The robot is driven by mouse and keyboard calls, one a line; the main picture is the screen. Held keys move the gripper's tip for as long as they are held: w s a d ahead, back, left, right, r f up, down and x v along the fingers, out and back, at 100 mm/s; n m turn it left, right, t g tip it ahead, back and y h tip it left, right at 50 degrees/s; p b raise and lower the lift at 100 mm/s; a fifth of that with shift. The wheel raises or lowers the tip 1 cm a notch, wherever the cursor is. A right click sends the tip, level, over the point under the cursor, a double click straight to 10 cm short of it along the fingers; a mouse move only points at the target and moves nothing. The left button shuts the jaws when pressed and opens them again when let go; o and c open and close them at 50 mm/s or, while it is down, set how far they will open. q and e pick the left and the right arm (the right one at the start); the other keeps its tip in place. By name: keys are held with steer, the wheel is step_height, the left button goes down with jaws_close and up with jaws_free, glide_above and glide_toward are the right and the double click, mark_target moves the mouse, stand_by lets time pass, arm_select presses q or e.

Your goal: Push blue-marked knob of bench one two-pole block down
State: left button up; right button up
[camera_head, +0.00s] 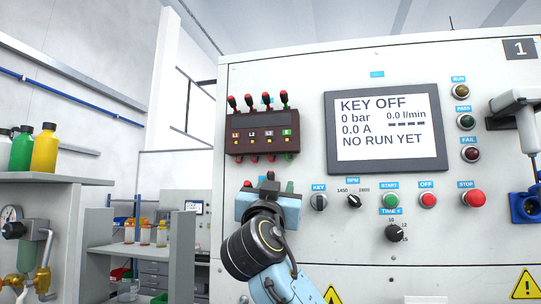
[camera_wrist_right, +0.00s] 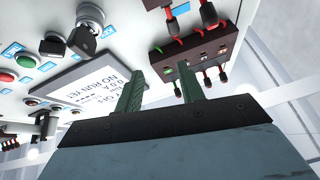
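The bench one panel (camera_head: 300,75) carries a dark block (camera_head: 262,135) marked L1, L2, L3, with several red-and-black levers on top. The same block (camera_wrist_right: 225,50) shows in the wrist view. Below it, small red (camera_head: 247,184) and green (camera_head: 290,187) parts show around my right gripper (camera_head: 269,186), which covers most of that spot. I cannot make out a two-pole block or its blue-marked knob for certain. In the wrist view my right gripper (camera_wrist_right: 160,90) has its two green fingers apart, with nothing visible between them. My left gripper is not in view.
Right of my gripper are the KEY switch (camera_head: 319,201), the RPM knob (camera_head: 353,200) and the START button (camera_head: 391,200). A display (camera_head: 387,130) reads KEY OFF. A white handheld tool (camera_head: 515,108) hangs at the far right. Bottles (camera_head: 45,148) stand on a left shelf.

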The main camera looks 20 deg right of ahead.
mark_target(271, 179)
step_height(271, 179, up, 4)
steer(key=s+a+f+n+g+y+p, duration=0.1)
steer(key=s+a+n+g+y+p, duration=0.15)
steer(key=y+p, duration=0.3)
steer(key=shift+n+g, duration=0.45)
steer(key=shift+n, duration=0.2)
steer(key=p+x, duration=0.6)
steer(key=x, duration=0.6)
steer(key=shift+w, duration=0.15)
steer(key=shift+p+x, duration=0.4)
steer(key=shift+x, duration=0.35)
steer(key=shift+f, duration=0.1)
jaws_close()
